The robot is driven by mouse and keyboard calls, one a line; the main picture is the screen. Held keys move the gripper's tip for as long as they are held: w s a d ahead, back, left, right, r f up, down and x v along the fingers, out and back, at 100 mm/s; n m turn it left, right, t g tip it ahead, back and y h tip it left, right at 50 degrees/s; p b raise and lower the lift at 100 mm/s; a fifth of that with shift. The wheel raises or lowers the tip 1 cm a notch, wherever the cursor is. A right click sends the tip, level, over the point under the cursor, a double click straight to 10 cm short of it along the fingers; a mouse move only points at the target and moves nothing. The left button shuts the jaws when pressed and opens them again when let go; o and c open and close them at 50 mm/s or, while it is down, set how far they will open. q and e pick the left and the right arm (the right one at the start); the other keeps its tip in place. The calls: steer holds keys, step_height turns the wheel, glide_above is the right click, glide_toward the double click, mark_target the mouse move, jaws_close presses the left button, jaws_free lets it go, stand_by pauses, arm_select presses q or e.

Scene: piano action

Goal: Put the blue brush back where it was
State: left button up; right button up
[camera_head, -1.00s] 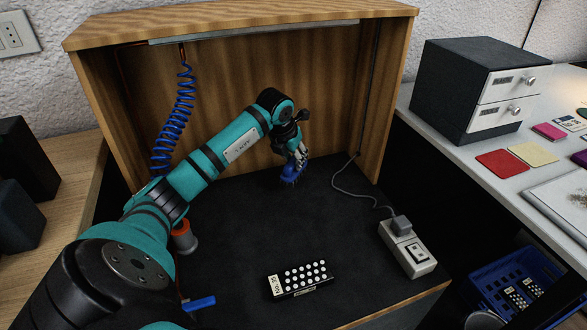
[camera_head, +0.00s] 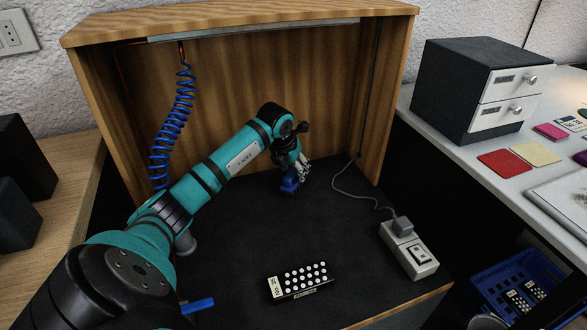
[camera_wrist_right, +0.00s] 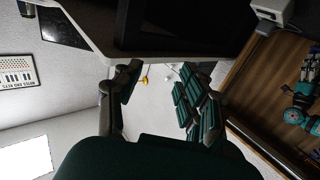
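The blue brush (camera_head: 290,185) is in the head view, low over or touching the black mat (camera_head: 225,250) inside the wooden booth. My left gripper (camera_head: 299,177) reaches in from the left and appears shut on the brush from above. The fingers partly cover the brush, and I cannot tell whether its lower end touches the mat. My right gripper (camera_wrist_right: 163,92) shows in the right wrist view with its fingers spread apart and nothing between them.
A black block with white dots (camera_head: 298,281) lies at the mat's front. A grey switch box (camera_head: 409,249) with a cable is at right. A blue-handled item (camera_head: 198,305) and a partly hidden spool (camera_head: 186,244) lie near my left arm. Blue coiled hose (camera_head: 172,125) hangs left.

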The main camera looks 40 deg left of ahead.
arm_select(q)
steer(key=shift+r, duration=0.3)
steer(key=p+v, duration=0.2)
steer(key=v, duration=0.4)
steer(key=shift+s, duration=0.1)
steer(key=p+v, duration=0.1)
steer(key=v, duration=0.4)
steer(key=shift+s+d+r, duration=0.1)
steer(key=shift+s+r, duration=0.05)
steer(key=shift+r, duration=0.05)
arm_select(e)
steer(key=s+d+f+g+h, duration=0.2)
steer(key=s+f+g, duration=0.3)
steer(key=f, duration=0.6)
steer(key=d+g, duration=0.1)
steer(key=g, duration=0.1)
steer(key=shift+s+g, duration=0.4)
steer(key=shift+d, duration=0.1)
